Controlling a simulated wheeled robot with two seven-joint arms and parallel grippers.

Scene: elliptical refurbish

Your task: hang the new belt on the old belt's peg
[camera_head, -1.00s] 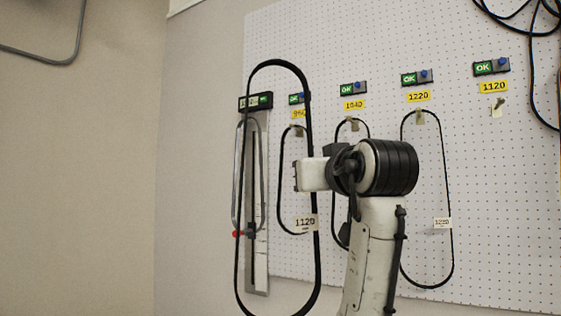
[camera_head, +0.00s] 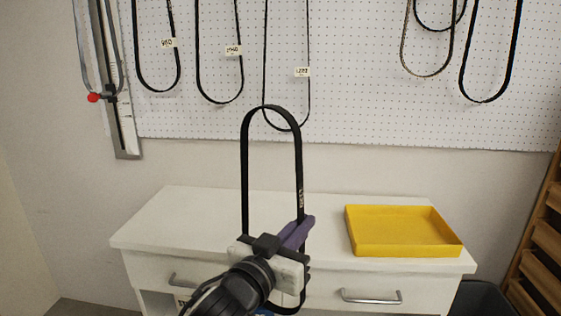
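A black belt loop (camera_head: 272,110) stands out in front of the white table and the pegboard, with a small printed marking on its right strand. My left gripper (camera_head: 298,258) is at the lower part of this loop, shut on its right strand; the fingertips are partly hidden by the gripper body. The bottom of the loop shows below the gripper. The pegs and the upper ends of the hanging belts are out of the frame, so the old belt's peg is not visible. My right gripper is not in view.
Several tagged belts hang on the white pegboard (camera_head: 360,110), with more belts at the right (camera_head: 490,98). A gauge rail (camera_head: 125,135) with a red knob is at the left.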

